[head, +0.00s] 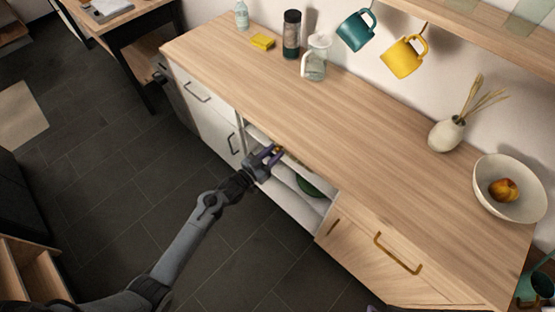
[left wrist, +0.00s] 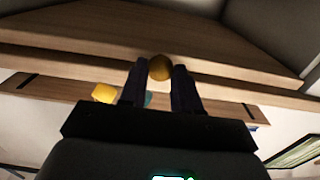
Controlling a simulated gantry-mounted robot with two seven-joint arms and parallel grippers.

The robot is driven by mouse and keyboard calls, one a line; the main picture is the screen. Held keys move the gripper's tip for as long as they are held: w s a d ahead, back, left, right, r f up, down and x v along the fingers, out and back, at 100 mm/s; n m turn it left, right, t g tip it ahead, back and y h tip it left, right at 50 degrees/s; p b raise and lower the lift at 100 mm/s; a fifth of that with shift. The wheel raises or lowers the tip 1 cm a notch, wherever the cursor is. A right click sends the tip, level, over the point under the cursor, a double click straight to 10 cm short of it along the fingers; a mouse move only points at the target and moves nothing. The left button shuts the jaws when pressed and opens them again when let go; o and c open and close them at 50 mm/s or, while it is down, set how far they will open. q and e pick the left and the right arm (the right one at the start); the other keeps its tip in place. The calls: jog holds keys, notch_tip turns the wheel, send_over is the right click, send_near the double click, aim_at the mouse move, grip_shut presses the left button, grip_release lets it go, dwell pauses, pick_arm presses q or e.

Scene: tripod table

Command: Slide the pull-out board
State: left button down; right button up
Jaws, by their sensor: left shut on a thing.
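My left gripper (head: 272,156) is at the front of the long wooden counter (head: 290,100), just below its edge, above the open shelf bay. Its fingers are shut on a small round brass-coloured knob (left wrist: 160,68), which also shows as a small orange-brown spot by the fingertips in the head view (head: 279,149). The pull-out board is mostly hidden under the counter top and behind the gripper. I cannot tell how far out it stands. My right gripper is not clearly visible.
White drawers with dark handles (head: 197,93) stand left of the bay. A wooden drawer with a brass handle (head: 397,254) is on the right. A green thing (head: 307,187) lies in the bay. A vase (head: 446,134) and bowl (head: 509,190) stand on the counter. Open floor lies in front.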

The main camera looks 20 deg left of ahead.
pick_arm(q)
jog(key=shift+f, duration=0.15)
jog(key=c, duration=1.2)
grip_release()
jog(key=shift+c, duration=0.2)
jog(key=o, duration=0.4)
jog(key=shift+w, duration=0.15)
jog(key=shift+s+a, duration=0.15)
jog(key=shift+s, duration=0.3)
jog(key=p+v, duration=0.2)
jog(key=v, duration=0.8)
